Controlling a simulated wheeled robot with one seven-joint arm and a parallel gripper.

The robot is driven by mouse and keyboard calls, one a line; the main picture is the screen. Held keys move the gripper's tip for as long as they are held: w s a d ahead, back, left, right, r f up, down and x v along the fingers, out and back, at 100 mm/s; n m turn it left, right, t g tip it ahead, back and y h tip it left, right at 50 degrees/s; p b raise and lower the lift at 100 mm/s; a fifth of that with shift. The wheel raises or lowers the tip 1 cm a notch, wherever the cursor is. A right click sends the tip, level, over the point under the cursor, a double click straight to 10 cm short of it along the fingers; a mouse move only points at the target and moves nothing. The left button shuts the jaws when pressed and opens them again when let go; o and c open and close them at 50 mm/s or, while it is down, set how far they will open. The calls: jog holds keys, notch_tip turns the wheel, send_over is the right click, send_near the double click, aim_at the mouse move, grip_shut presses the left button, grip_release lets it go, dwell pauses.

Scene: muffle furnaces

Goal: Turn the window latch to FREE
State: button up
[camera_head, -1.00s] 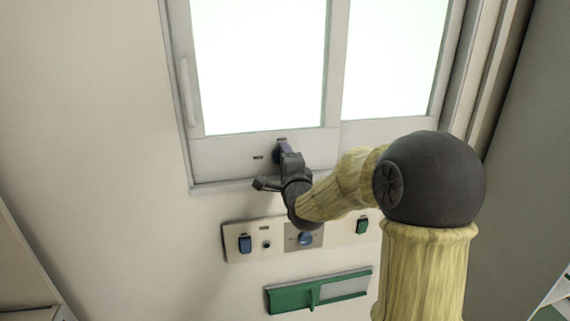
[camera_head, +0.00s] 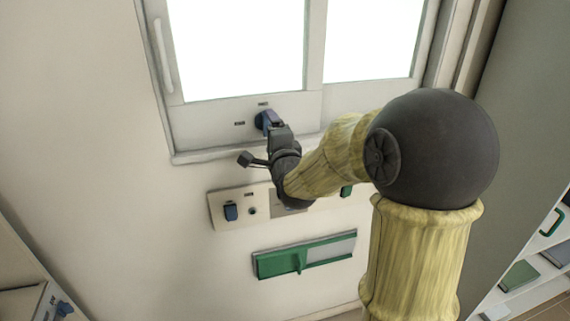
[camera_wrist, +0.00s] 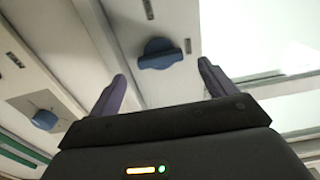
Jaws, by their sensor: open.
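The window latch (camera_wrist: 160,54) is a round blue knob with a raised bar across it, on the lower rail of the window frame. In the wrist view its bar lies nearly level, roughly in line with the small label at its right; the labels are too small to read. In the head view the latch (camera_head: 259,121) is partly hidden by my gripper (camera_head: 271,123). In the wrist view my gripper (camera_wrist: 162,72) is open and empty, with one purple finger on either side of the latch's line. The latch is just beyond the fingertips; contact cannot be told.
Below the window is a control plate (camera_head: 222,222) with a blue switch (camera_head: 231,211); my arm covers part of it. A blue knob (camera_wrist: 44,120) on it shows in the wrist view. Lower is a green slider panel (camera_head: 278,263). A shelf unit (camera_head: 540,270) stands at the right.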

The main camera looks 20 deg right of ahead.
jog(key=s+b, duration=0.3)
jog(key=s, duration=1)
jog(key=shift+f, duration=0.1)
jog(key=s+f+n+g+p, duration=1)
jog(key=s+f+n+g, duration=0.2)
jog(key=n, duration=0.6)
notch_tip(320, 180, down, 2)
jog(key=g, duration=0.3)
jog(key=shift+s, duration=0.25)
